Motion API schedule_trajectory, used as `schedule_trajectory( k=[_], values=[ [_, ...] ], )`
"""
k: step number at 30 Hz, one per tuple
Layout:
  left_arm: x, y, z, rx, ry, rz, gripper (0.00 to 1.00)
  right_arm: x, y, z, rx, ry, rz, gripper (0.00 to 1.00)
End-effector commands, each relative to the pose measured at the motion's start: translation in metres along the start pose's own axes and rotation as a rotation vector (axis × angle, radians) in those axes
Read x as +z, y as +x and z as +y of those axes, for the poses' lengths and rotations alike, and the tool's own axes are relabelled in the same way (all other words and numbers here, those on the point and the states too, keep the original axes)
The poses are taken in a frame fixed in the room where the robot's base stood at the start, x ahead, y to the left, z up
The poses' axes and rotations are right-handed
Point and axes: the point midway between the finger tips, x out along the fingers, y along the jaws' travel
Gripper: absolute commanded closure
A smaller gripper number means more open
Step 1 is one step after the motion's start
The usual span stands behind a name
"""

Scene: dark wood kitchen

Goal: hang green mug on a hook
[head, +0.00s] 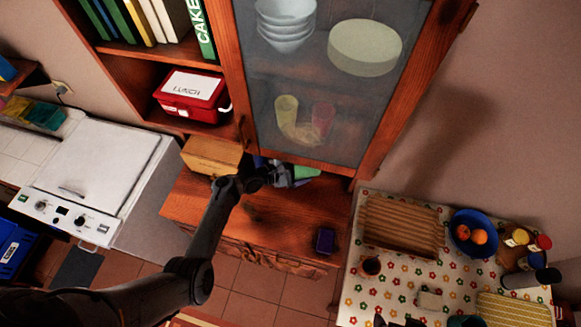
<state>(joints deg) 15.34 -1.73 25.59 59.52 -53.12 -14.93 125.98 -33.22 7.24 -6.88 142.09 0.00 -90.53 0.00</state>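My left arm reaches in from the lower left to the cabinet's wooden counter. My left gripper (284,176) is at the back of the counter, under the glass door. A small green thing (305,172), likely the green mug, shows just right of the fingers; its shape is mostly hidden. I cannot tell whether the fingers are around it or beside it, or whether they are open. A purple-blue thing (260,160) shows behind the gripper. A dark blue mug (325,240) stands at the counter's front right. I cannot make out any hook. My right gripper is not seen.
A wooden box (212,156) stands left of the gripper. The glass door (330,105) hangs just above it. The counter's middle (270,215) is clear. At the right is a table with a cutting board (402,226), a blue fruit bowl (474,233) and jars.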

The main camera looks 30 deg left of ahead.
Motion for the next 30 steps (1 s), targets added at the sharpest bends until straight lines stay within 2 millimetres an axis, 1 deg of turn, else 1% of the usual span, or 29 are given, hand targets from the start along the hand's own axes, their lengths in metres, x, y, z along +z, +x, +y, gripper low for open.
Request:
schedule_trajectory(
  k=[5, 12, 18, 23, 26, 29, 30],
  values=[
    [0.000, -0.021, 0.000, 0.002, 0.002, 0.002, 0.00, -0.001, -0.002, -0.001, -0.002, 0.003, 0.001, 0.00],
    [-0.001, -0.063, 0.000, 0.002, 0.003, 0.002, 0.00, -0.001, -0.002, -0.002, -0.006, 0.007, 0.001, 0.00],
    [0.000, -0.090, 0.000, 0.001, 0.002, 0.000, 0.00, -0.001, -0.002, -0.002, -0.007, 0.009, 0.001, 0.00],
    [0.000, -0.101, 0.000, 0.000, 0.001, 0.000, 0.00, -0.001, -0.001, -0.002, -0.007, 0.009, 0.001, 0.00],
    [-0.002, -0.106, -0.004, -0.005, -0.003, 0.004, 0.00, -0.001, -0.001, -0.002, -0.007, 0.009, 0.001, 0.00],
    [-0.010, -0.112, -0.017, -0.019, -0.015, 0.019, 0.00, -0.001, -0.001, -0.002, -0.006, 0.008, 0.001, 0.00],
    [-0.015, -0.115, -0.025, -0.030, -0.022, 0.028, 0.00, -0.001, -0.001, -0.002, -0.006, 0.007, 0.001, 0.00]
  ],
)
